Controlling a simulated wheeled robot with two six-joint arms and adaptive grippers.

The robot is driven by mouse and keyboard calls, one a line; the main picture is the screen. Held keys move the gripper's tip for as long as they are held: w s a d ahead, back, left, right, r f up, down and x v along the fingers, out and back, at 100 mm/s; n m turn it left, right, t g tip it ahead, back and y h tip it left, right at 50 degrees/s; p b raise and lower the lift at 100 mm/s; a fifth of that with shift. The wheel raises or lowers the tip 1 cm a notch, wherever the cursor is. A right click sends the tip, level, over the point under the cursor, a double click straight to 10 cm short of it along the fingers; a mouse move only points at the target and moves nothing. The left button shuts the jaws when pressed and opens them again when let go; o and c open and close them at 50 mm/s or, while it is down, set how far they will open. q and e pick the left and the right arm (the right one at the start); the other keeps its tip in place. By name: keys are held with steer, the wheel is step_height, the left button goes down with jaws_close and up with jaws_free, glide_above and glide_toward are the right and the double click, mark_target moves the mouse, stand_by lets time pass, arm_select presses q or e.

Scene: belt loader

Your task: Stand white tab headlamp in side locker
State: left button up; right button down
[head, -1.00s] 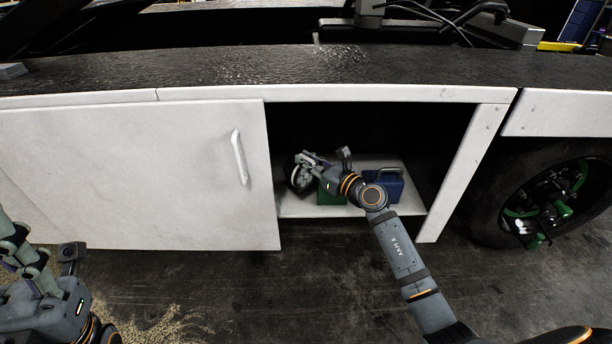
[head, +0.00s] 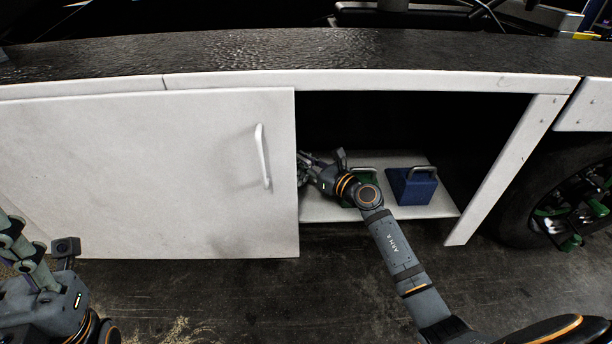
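The side locker (head: 325,214) is open at its right part, with a pale floor inside. My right gripper (head: 308,168) reaches into it, at the left end of the opening beside the door edge. Its fingers are small, dark and partly cut off by the door, so their opening cannot be told. A sliver of a greyish thing, perhaps the headlamp, shows at the fingertips; the rest is hidden, and no white tab can be made out. My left gripper (head: 18,240) is at the lower left in front of the door, partly out of frame and apparently empty; its opening is unclear.
A blue block with a handle (head: 412,188) stands on the locker floor at right. A green one (head: 366,176) is partly behind my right wrist. The white door (head: 140,175) covers the left side. A wheel (head: 560,195) is at right.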

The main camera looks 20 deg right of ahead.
mark_target(303, 180)
step_height(303, 180, down, 4)
steer(key=b, duration=0.2)
steer(key=shift+r+b, duration=0.1)
steer(key=shift+b, duration=0.25)
steer(key=c, duration=1.3)
jaws_free()
